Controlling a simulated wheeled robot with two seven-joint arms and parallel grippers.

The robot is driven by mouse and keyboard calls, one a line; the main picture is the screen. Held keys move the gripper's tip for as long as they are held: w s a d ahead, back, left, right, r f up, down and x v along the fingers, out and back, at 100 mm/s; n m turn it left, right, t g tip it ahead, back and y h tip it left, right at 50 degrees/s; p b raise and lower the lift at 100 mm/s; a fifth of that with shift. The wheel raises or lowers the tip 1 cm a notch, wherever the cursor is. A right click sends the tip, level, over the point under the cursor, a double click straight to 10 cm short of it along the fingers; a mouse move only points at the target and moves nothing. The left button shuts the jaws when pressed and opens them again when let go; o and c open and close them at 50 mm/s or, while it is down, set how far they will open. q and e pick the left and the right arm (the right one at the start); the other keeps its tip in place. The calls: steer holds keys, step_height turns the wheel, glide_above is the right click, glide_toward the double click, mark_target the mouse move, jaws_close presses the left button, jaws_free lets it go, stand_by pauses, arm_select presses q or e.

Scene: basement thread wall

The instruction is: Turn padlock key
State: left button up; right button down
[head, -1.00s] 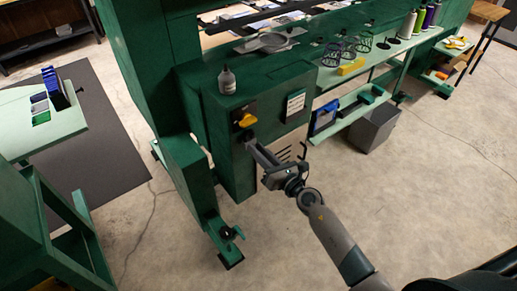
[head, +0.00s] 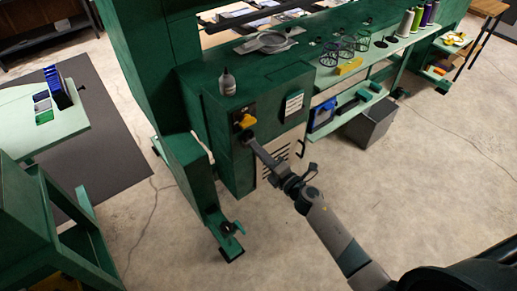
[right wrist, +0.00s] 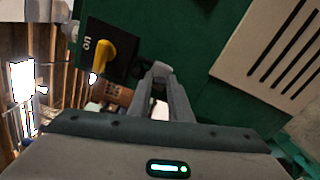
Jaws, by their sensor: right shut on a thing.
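My right gripper (head: 249,140) reaches the front of the green machine cabinet, just below a black switch panel with a yellow rotary handle (head: 246,121). In the right wrist view the two fingers (right wrist: 161,72) close together on a small thing, the padlock key, which the fingertips almost wholly hide. A dark rounded part, perhaps the padlock (right wrist: 143,74), shows just beside the fingertips. The yellow handle (right wrist: 101,50) is to the upper left of the fingertips, apart from them. I cannot tell the key's angle. My left gripper is not in view.
A pale vented panel (right wrist: 285,60) lies to the right of the fingers on the cabinet. A bottle (head: 227,82) stands on the cabinet top. A grey bin (head: 371,123) stands at right under a shelf. The floor in front is clear.

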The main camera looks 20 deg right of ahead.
steer(key=shift+m, duration=1.1)
steer(key=c, duration=1.6)
jaws_free()
steer(key=shift+d+f, duration=0.1)
